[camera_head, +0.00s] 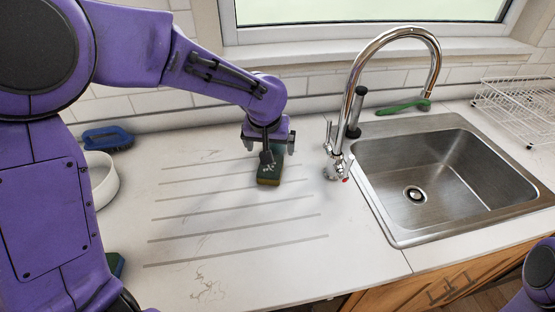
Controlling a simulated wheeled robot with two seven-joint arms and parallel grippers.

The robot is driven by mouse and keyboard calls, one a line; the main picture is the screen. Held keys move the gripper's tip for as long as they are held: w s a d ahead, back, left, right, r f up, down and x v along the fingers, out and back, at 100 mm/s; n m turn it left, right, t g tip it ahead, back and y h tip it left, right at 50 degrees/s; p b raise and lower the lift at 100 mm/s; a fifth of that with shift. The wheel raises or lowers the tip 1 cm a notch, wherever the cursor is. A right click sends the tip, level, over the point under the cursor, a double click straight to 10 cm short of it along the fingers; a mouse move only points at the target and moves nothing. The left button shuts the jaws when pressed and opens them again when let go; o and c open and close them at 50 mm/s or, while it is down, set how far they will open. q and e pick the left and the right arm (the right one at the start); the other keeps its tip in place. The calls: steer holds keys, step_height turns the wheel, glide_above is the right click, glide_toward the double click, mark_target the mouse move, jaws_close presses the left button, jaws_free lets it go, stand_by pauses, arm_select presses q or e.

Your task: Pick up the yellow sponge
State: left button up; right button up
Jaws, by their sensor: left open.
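A small block-shaped sponge (269,176) lies on the white counter in the head view, with a dark green top and a yellowish lower edge. My left gripper (267,154) comes down from above at the sponge's far end. Its fingers are open, and one finger partly covers the sponge. I cannot tell whether the fingers touch it. My right gripper is out of view; only part of my right arm shows at the bottom right corner.
The grooved counter (220,235) is clear in front of the sponge. To the right are a chrome faucet (346,105), a steel sink (440,165), a green brush (403,106) and a wire rack (515,100). A blue brush (107,138) and white bowl (107,187) stand left.

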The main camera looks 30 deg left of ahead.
mark_target(271, 169)
arm_select(q)
steer(key=x, duration=0.4)
steer(key=p+x, duration=0.1)
steer(key=x, duration=0.3)
steer(key=shift+s+a+f, duration=0.15)
steer(key=shift+f, duration=0.2)
steer(key=shift+s+f+p, duration=0.1)
steer(key=shift+f+p, duration=0.15)
steer(key=shift+p, duration=0.1)
steer(key=shift+c, duration=0.3)
steer(key=c, duration=0.7)
